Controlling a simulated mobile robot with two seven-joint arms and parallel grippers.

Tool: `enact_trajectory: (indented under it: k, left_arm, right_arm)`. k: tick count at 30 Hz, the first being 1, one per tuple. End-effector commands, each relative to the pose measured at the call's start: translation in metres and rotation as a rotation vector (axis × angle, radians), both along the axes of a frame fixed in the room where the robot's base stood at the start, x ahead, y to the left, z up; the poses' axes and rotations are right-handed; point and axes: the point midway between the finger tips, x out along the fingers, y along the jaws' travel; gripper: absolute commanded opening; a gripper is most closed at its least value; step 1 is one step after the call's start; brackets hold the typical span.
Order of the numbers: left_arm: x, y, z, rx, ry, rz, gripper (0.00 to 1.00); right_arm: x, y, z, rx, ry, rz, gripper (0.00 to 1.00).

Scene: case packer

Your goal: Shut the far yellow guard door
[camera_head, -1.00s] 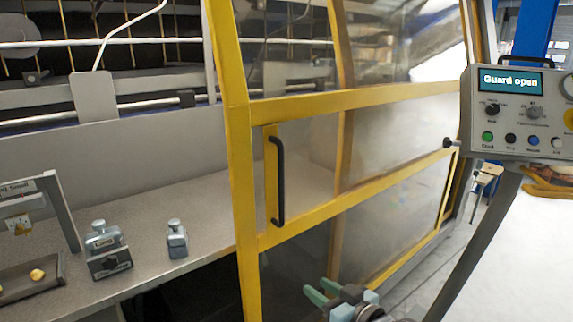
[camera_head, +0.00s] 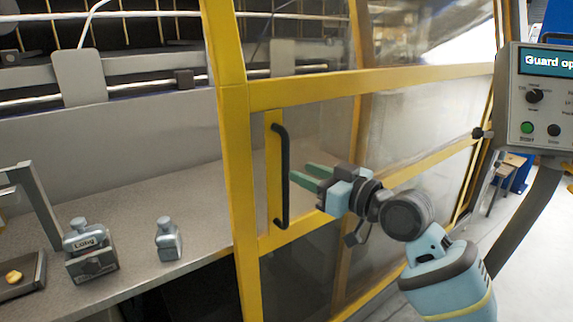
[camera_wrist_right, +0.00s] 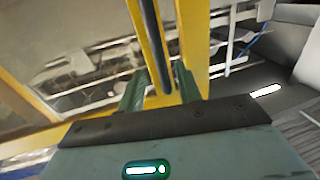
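The yellow-framed guard door (camera_head: 236,130) with clear panels stands in the middle of the head view. Its black vertical bar handle (camera_head: 284,178) is on a yellow plate near the door's left edge. My right gripper (camera_head: 302,180) is at the right of the handle, with green fingers pointing at it. In the right wrist view, the fingers of the gripper (camera_wrist_right: 158,90) are spread, with the black handle (camera_wrist_right: 150,40) lined up between them. They do not look closed on it; contact cannot be told. My left gripper is not in view.
A control panel (camera_head: 545,105) at the right displays a cut-off "Guard op". A grey bench (camera_head: 195,215) at the left carries small metal blocks (camera_head: 168,240) and a tray (camera_head: 25,285). Pale floor shows at the lower right.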

Motion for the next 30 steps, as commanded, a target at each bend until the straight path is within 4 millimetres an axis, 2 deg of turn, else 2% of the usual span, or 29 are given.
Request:
enact_trajectory:
  k: [6, 12, 26, 30]
  left_arm:
    - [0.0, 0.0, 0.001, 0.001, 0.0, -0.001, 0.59]
    - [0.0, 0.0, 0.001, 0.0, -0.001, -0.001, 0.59]
    - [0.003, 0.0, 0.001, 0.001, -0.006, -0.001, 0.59]
    - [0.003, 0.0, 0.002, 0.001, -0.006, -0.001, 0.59]
  right_arm:
    - [0.022, 0.025, 0.001, 0.002, 0.001, 0.002, 0.34]
    - [0.036, 0.04, 0.001, 0.001, 0.0, 0.0, 0.34]
    - [0.042, 0.047, 0.0, 0.001, -0.001, 0.0, 0.34]
    - [0.042, 0.046, 0.0, 0.0, 0.0, 0.0, 0.16]
